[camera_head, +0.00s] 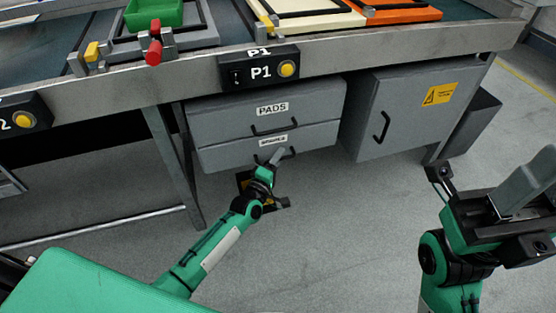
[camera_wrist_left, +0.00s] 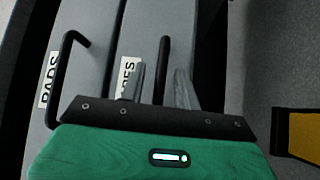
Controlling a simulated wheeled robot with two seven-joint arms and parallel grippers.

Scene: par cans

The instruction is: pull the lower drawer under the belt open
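The lower drawer (camera_head: 225,157) is the grey front under the drawer marked PADS (camera_head: 220,121), below the belt. It looks shut, about level with the upper front. Its dark handle (camera_head: 291,153) is partly covered by my left gripper (camera_head: 275,156) in the head view. In the left wrist view the handle (camera_wrist_left: 163,65) stands between the two grey fingers of my left gripper (camera_wrist_left: 159,88), with a gap on both sides. The left gripper is open around it. My right gripper (camera_head: 525,190) is at the right edge, far from the drawers; its finger gap is not clear.
A grey cabinet (camera_head: 400,110) with its own handle stands right of the drawers. A metal table leg (camera_head: 172,165) stands left of them. The belt frame (camera_head: 370,52) with the P1 button box (camera_head: 259,70) runs above. The floor in front (camera_head: 340,220) is clear.

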